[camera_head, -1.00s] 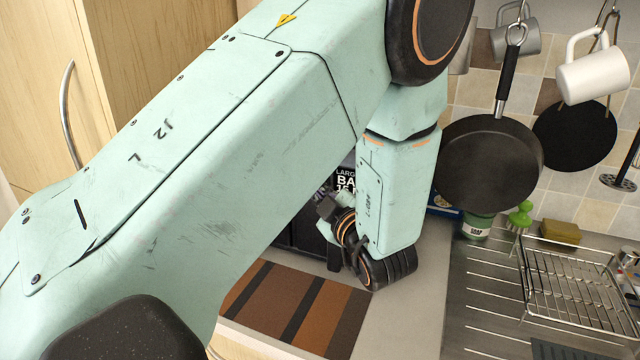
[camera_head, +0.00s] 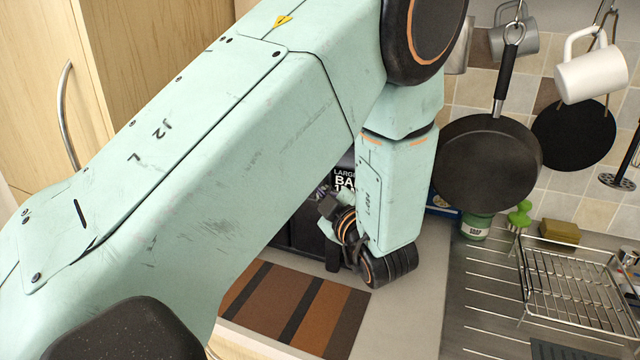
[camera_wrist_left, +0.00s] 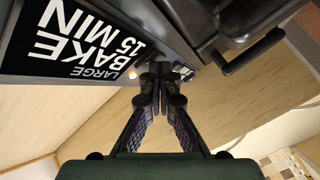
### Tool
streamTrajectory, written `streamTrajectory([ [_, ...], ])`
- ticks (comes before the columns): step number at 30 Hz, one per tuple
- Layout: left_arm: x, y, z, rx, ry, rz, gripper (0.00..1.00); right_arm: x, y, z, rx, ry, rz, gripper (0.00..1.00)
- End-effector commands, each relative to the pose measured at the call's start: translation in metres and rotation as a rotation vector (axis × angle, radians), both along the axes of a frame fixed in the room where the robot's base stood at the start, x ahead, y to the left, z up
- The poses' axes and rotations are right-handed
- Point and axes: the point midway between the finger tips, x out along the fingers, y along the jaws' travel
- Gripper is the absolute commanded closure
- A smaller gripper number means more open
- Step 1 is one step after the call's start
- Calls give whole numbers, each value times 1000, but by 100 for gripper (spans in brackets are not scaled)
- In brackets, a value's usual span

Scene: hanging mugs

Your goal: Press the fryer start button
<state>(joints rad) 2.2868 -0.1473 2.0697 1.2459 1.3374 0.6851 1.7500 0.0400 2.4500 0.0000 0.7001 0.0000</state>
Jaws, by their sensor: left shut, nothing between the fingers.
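The fryer is a black appliance, mostly hidden behind my left arm in the head view, with part of its lettered front (camera_head: 344,178) showing. In the left wrist view its panel (camera_wrist_left: 70,45) reads "LARGE BAKE 15 MIN" at upper left. A small lit orange-white spot (camera_wrist_left: 132,75) sits at the panel's end by the lettering; I cannot tell if it is the start button. My left gripper (camera_wrist_left: 160,76) is shut and empty, its fingertips close to the panel's edge. I cannot tell if they touch it. My right gripper is not in view.
A dark handle (camera_wrist_left: 250,52) juts out from the fryer in the wrist view. A striped brown mat (camera_head: 295,310) lies in front of it. To the right are a hanging pan (camera_head: 488,165), a green soap jar (camera_head: 476,227) and a wire dish rack (camera_head: 570,290).

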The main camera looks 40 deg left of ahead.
Motion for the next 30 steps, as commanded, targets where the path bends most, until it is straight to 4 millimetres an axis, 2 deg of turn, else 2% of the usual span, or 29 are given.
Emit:
streamTrajectory([
  [7, -2, 0, 0, 0, -1, -1, 100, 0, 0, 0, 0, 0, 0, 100],
  [17, -16, -2, 1, 1, -2, -1, 100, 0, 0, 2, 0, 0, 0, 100],
  [26, -17, -2, 1, 1, 0, -1, 100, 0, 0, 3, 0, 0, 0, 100],
  [30, -26, -5, 1, 1, 0, -2, 100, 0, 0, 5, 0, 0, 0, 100],
])
